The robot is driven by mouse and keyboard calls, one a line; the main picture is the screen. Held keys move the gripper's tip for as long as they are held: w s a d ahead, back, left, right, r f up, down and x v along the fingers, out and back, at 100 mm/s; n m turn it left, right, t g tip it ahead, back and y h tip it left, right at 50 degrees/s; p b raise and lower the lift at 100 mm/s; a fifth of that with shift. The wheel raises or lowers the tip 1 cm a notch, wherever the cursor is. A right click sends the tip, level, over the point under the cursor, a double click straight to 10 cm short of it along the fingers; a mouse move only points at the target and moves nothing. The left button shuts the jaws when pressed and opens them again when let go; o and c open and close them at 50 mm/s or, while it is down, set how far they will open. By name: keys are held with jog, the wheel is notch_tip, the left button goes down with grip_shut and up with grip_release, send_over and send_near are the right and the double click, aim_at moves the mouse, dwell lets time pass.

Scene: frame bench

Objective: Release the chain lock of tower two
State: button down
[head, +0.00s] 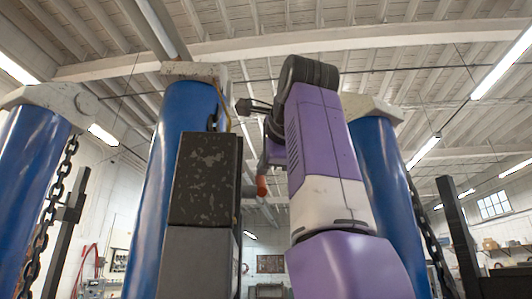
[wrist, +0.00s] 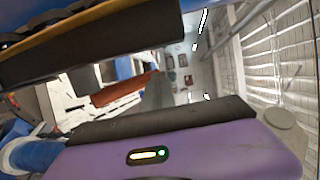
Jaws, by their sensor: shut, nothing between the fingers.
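Several blue towers stand in the head view, among them a middle-left one (head: 182,120) and a right one (head: 390,190); no number on them is readable. My gripper (head: 243,105) is small and dark beside the upper part of the middle-left tower, shut and empty. A short lever with an orange-red end (head: 262,187) shows below it, beside a scuffed dark box (head: 205,180) in front of that tower. An orange-red part (wrist: 122,90) also shows in the wrist view; I cannot tell whether it is the same thing. Any chain lock is not clearly visible.
Chains hang by the left tower (head: 38,165) and the right one: a left chain (head: 48,220) and a right chain (head: 428,235). Dark uprights stand at the left (head: 70,230) and right (head: 458,235). A pale ceiling beam (head: 300,48) crosses high above.

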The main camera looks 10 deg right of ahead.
jog(key=s+r+b, duration=0.1)
jog(key=s+b, duration=0.2)
jog(key=s, duration=0.4)
jog(key=shift+s+d, duration=0.3)
jog(key=shift+d, duration=0.05)
